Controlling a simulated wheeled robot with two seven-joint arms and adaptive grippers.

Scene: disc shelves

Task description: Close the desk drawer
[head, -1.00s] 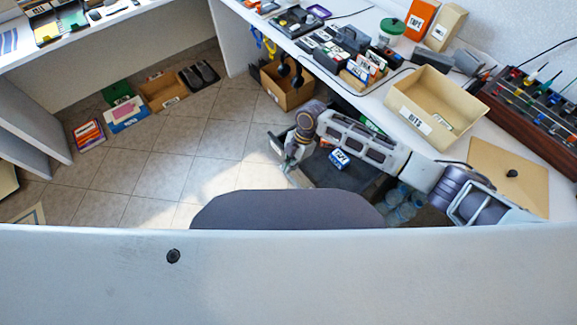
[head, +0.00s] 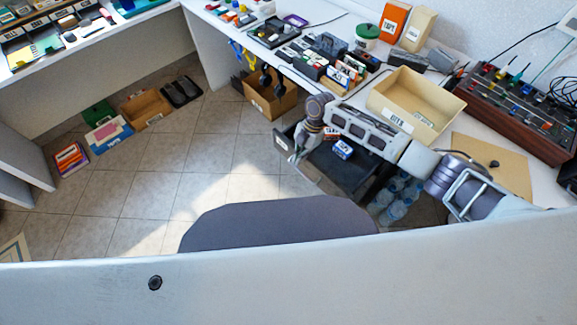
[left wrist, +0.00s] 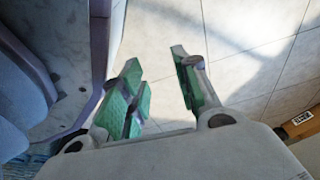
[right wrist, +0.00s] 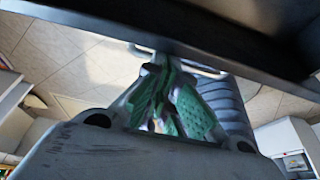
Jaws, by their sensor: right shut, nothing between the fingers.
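The desk drawer (head: 335,178) is dark, pulled out under the desk on the right, with a small blue-and-white box (head: 342,149) inside. Its front panel, with a white label (head: 280,143), faces left. My right gripper (head: 296,155) is at the outer side of that front, partly hidden by my wrist. In the right wrist view, my right gripper's green-padded fingers (right wrist: 163,98) are shut and empty, just below the dark drawer front (right wrist: 120,30) and near a metal handle bar (right wrist: 205,70). I cannot tell if they touch. My left gripper (left wrist: 153,70) is open and empty above the floor.
A grey chair-like shape (head: 275,228) stands before the drawer. Bottles (head: 395,195) are on the floor right of it. A cardboard box (head: 272,98) is beyond the drawer. A beige bin (head: 410,100) is on the desk. Open tiled floor (head: 150,190) lies left.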

